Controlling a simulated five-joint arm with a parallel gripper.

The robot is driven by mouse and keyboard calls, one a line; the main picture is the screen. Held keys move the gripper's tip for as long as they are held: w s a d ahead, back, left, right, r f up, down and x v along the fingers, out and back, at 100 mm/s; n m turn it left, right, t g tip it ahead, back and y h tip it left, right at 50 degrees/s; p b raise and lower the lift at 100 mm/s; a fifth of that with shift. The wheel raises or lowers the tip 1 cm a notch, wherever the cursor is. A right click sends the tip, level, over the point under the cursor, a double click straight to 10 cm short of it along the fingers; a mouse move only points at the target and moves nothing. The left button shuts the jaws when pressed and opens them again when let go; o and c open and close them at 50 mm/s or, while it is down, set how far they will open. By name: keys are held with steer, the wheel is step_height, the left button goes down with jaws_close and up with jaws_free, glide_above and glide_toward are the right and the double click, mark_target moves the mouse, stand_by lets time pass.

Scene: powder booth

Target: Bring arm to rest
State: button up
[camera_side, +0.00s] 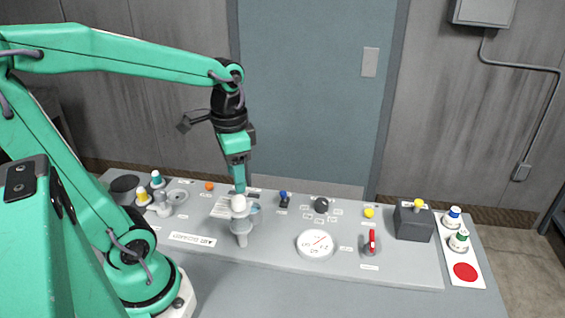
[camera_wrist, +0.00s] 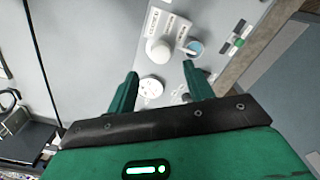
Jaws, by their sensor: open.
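My gripper (camera_side: 240,188) points down over the left-middle part of the grey panel (camera_side: 280,262). In the side view its green tips are just above a white-topped grey post (camera_side: 239,204); I cannot tell whether they touch it. In the wrist view my gripper (camera_wrist: 161,71) has its two green fingers spread apart with nothing held between them. A white round piece (camera_wrist: 158,49) and a blue-rimmed round part (camera_wrist: 195,47) lie beyond the tips. A white disc with dark marks (camera_wrist: 151,87) shows in the gap, below the fingers.
The panel carries a white dial (camera_side: 317,245), a red lever (camera_side: 372,242), a dark box with a yellow button (camera_side: 415,222) and several small knobs. Bottles (camera_side: 459,240) stand at the right, by a red disc (camera_side: 465,272). More bottles (camera_side: 143,197) and a dark cup (camera_side: 125,187) are at the left.

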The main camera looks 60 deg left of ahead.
steer(key=shift+r, duration=0.6)
steer(key=shift+d, duration=0.1)
steer(key=shift+s+d+r+n+t, duration=0.2)
steer(key=shift+d+r+n+t, duration=0.2)
steer(key=shift+d+t, duration=0.4)
steer(key=shift+s+d+r+n+t, duration=0.2)
steer(key=shift+d+r+n+t, duration=0.35)
steer(key=shift+t, duration=0.45)
steer(key=shift+s+d+r+n+t, duration=0.2)
steer(key=shift+d+r+n+t, duration=0.1)
steer(key=shift+d+t, duration=0.55)
